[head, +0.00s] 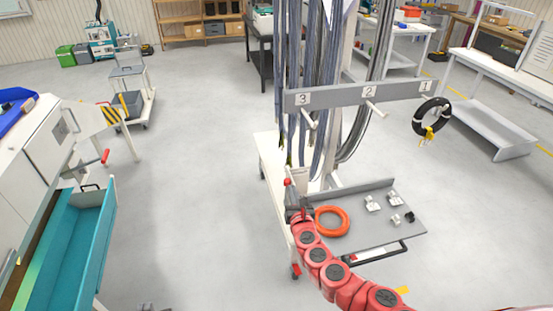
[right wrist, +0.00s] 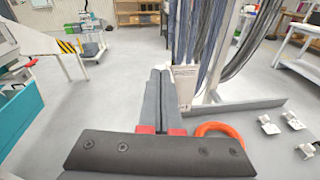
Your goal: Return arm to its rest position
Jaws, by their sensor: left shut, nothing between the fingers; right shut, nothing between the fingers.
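My right arm (head: 335,272), red and jointed, reaches in from the lower right of the head view. Its right gripper (head: 295,199) is over the left edge of the grey cart shelf (head: 365,228), left of an orange cable ring (head: 332,221). In the right wrist view the two dark fingers (right wrist: 160,80) lie together, shut and empty. The orange ring (right wrist: 222,130) shows to their right there, partly hidden by the gripper body. My left gripper (head: 147,307) is just a small dark tip at the bottom edge of the head view, shut, mostly cut off.
A black ring (head: 431,117) hangs at peg 1. A teal bin (head: 75,245) is at left. The floor (head: 200,190) between is clear.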

